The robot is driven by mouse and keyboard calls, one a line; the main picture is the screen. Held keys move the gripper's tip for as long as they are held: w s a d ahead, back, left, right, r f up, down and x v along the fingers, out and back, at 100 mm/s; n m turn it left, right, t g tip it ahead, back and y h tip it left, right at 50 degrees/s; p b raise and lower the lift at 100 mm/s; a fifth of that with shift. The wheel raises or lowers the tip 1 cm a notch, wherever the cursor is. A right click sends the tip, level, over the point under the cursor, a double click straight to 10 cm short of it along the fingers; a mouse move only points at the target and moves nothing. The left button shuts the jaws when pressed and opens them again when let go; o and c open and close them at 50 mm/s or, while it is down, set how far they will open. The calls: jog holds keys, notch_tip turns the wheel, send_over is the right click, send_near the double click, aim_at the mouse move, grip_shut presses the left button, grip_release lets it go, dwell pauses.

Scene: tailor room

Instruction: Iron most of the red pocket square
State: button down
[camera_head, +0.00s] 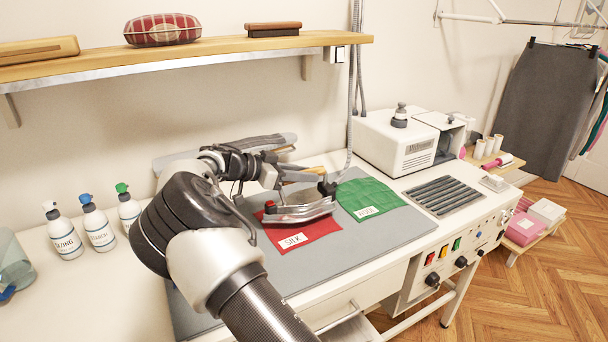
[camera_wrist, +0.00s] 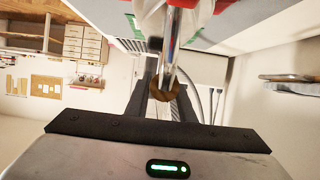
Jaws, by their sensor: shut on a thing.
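The red pocket square (camera_head: 312,234) lies flat on the grey ironing board (camera_head: 397,229) and bears a white "SILK" label. The silver iron (camera_head: 300,212) sits over its upper part, and its soleplate hides the cloth beneath; I cannot tell if it touches. My gripper (camera_head: 303,178) is shut on the iron's handle, above the cloth. In the wrist view the brown handle end (camera_wrist: 166,90) shows beyond the gripper's dark bar. A green pocket square (camera_head: 368,199) with a white label lies just right of the red one.
A metal grate (camera_head: 444,196) is set in the tabletop right of the board, with a white boiler unit (camera_head: 393,143) behind. Several spray bottles (camera_head: 97,225) stand at the left. A wooden shelf (camera_head: 190,52) hangs above. A hose (camera_head: 352,100) rises behind the iron.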

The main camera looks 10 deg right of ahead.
jog(key=shift+d+f+b, duration=0.1)
jog(key=shift+f+b, duration=1.2)
jog(key=shift+b, duration=0.1)
jog(key=shift+s, duration=0.1)
jog(key=s+d+b, duration=0.2)
jog(key=s+b, duration=0.3)
jog(key=s, duration=0.1)
jog(key=shift+s+f, duration=0.15)
jog(key=shift+s, duration=0.25)
dwell(0.9)
jog(key=shift+d, duration=0.1)
dwell(0.3)
jog(key=shift+w+a+r+p, duration=0.1)
jog(key=shift+w+a+p, duration=0.25)
jog(key=shift+w, duration=0.8)
jog(key=shift+w+a+r+p, duration=0.15)
jog(key=shift+w+a, duration=0.25)
jog(key=shift+w, duration=0.8)
jog(key=shift+w+a+f+p, duration=0.1)
jog(key=shift+w+a+p, duration=0.25)
jog(key=shift+w, duration=0.8)
jog(key=shift+w+r, duration=0.1)
jog(key=shift+w, duration=0.05)
